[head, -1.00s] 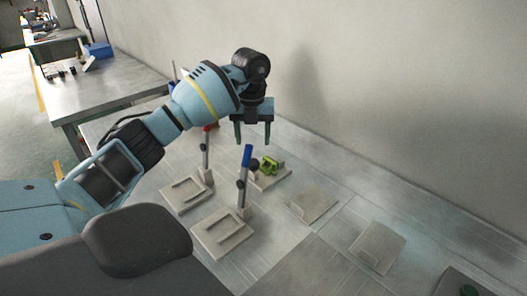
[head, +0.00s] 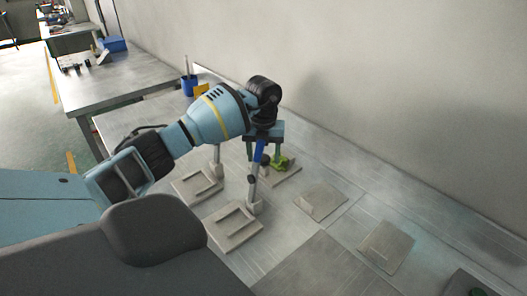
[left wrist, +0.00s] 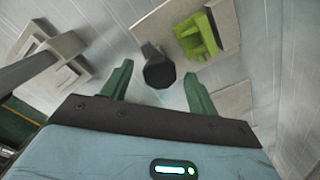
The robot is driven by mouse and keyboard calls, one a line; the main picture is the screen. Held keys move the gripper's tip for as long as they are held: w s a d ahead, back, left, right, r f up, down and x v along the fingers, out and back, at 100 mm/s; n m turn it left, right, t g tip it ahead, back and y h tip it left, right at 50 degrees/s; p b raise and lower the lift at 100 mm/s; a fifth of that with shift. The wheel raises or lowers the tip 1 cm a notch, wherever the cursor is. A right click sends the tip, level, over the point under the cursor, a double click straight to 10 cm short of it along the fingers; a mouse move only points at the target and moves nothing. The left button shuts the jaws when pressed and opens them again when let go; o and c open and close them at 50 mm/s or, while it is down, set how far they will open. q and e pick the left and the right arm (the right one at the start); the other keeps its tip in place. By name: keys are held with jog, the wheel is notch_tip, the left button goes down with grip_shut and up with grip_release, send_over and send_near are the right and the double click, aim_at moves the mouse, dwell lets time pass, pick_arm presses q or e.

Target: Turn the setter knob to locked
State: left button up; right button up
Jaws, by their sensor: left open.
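The setter knob (left wrist: 158,72) is dark and round-topped in the left wrist view, beside a bright green part (left wrist: 197,37) on a pale plate (left wrist: 229,26). In the head view the green part (head: 281,163) sits on its plate (head: 284,178), and the knob is mostly hidden behind a blue-topped lever (head: 259,152). My left gripper (left wrist: 158,74) is open, its green fingers on either side of the knob, with gaps showing. It also shows in the head view (head: 263,150) above the plate. My right gripper is not in view.
Two pale slotted plates (head: 232,239) with upright levers stand in front of the gripper. A wall (head: 400,100) runs behind the bench. A blue cup (head: 188,86) stands at the back left.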

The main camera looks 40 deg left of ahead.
pick_arm(q)
jog(key=c, duration=1)
jog(key=shift+m, duration=0.3)
jog(key=m, duration=0.3)
jog(key=shift+m, duration=0.4)
jog(key=m, duration=0.4)
jog(key=shift+m, duration=0.3)
jog(key=m, duration=0.8)
jog(key=shift+m, duration=0.6)
